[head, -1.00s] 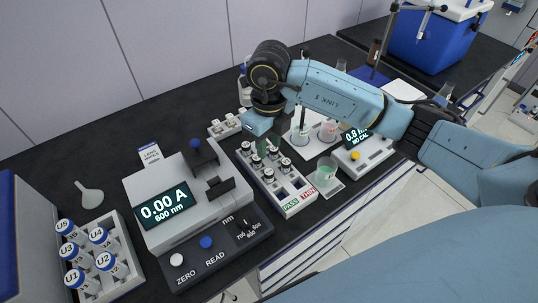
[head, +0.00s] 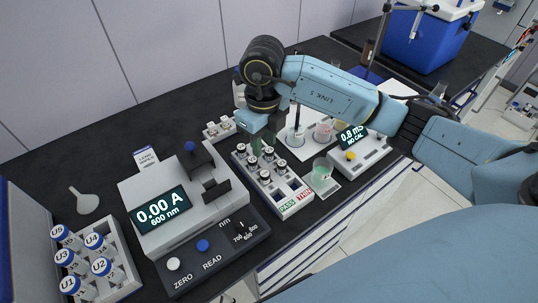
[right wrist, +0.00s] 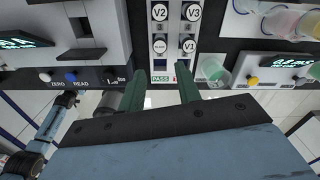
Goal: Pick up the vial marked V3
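The vial V3 (right wrist: 193,12) stands upright in the white rack (right wrist: 178,29) at the top of the right wrist view, its label readable on its cap. V2 (right wrist: 160,12) is left of it and V1 (right wrist: 189,45) is below it in the picture. In the head view the caps are too small to read; by the layout V3 (head: 268,153) is in the rack's right column. My right gripper (right wrist: 163,75) is open and empty, its two green fingers apart at the rack's PASS end in the wrist picture. My left gripper is not in view.
The photometer (head: 158,205) stands left of the rack. A beaker of green liquid (head: 321,174) and a conductivity meter (head: 362,152) are on its right. A second rack (head: 122,282) holds several U vials.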

